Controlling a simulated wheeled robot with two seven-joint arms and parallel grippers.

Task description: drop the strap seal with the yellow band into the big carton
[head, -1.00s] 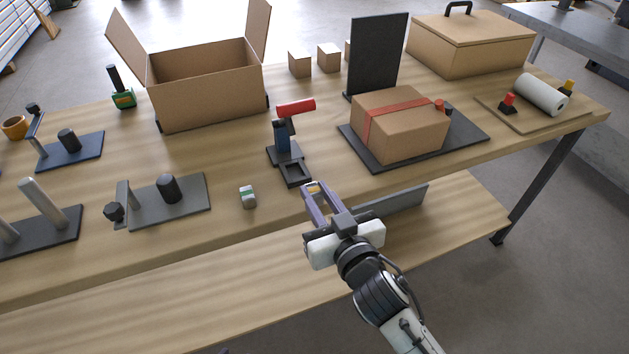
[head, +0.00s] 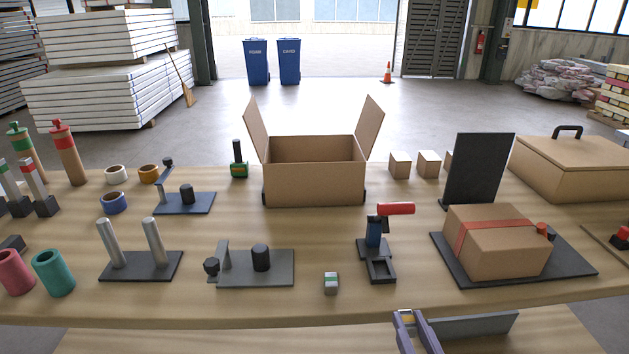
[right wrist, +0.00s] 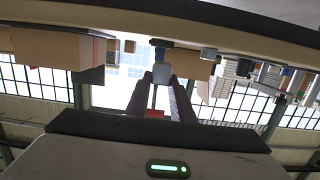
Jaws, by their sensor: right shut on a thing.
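The strap seal with the yellow band (head: 407,317) is between the fingertips of my right gripper (head: 409,316), at the bottom of the head view. The gripper is shut on it, in front of the table's near edge. In the right wrist view a pale block (right wrist: 162,73) shows between the dark fingers; its band cannot be made out there. The big carton (head: 315,186) stands open at the back middle of the table, side flaps up, up and left of the gripper. My left gripper is not in view.
A red-strapped box (head: 497,243) on a dark plate is to the right, before an upright black panel (head: 477,168). Grey fixture (head: 285,267) lies left.

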